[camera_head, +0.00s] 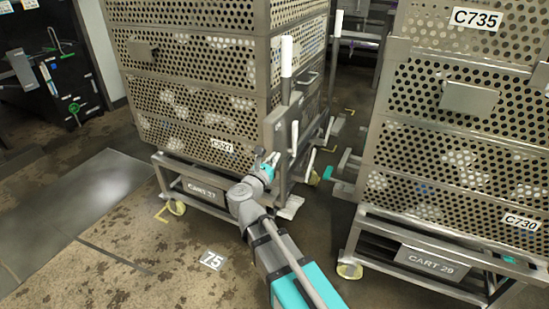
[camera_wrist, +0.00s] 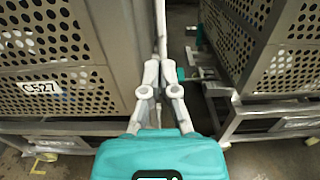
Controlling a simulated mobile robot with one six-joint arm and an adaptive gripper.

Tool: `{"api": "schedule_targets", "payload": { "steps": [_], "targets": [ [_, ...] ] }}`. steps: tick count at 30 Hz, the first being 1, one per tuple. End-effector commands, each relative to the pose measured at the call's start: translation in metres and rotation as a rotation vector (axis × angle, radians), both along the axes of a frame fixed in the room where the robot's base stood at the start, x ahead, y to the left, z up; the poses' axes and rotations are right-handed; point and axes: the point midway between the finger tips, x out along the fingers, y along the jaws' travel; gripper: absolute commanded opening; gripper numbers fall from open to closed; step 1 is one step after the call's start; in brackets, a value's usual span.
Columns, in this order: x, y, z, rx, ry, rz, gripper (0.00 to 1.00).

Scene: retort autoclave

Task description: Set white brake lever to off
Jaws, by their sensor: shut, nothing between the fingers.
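Several white-handled levers stand at the right end of cart 27. A tall one (camera_head: 286,56) rises at the near corner, and a shorter white lever (camera_head: 294,137) stands below it. Another short white lever (camera_head: 310,164) leans beside that one. I cannot tell from the marks which is the brake lever. My gripper (camera_head: 268,161) is at the cart's lower right corner, just left of the short levers. In the wrist view my gripper (camera_wrist: 160,74) is shut and holds nothing. A thin pale upright bar (camera_wrist: 160,28) shows just beyond the fingertips; contact is unclear.
Cart 27 (camera_head: 205,193) carries perforated crates and fills the left of the wrist view. Cart 29 (camera_head: 431,262) stands at the right. A narrow gap separates them, with a teal-ended pedal (camera_head: 328,173) low in it. Open floor (camera_head: 110,245) lies at the front left.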

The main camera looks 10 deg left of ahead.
Motion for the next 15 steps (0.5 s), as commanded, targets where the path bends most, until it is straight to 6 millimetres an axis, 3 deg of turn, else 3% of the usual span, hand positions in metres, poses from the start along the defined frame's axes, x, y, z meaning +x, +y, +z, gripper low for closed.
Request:
{"api": "schedule_targets", "payload": {
  "steps": [15],
  "targets": [
    [0.076,-0.016,0.003,0.0,0.0,-0.001,0.0]
  ]
}}
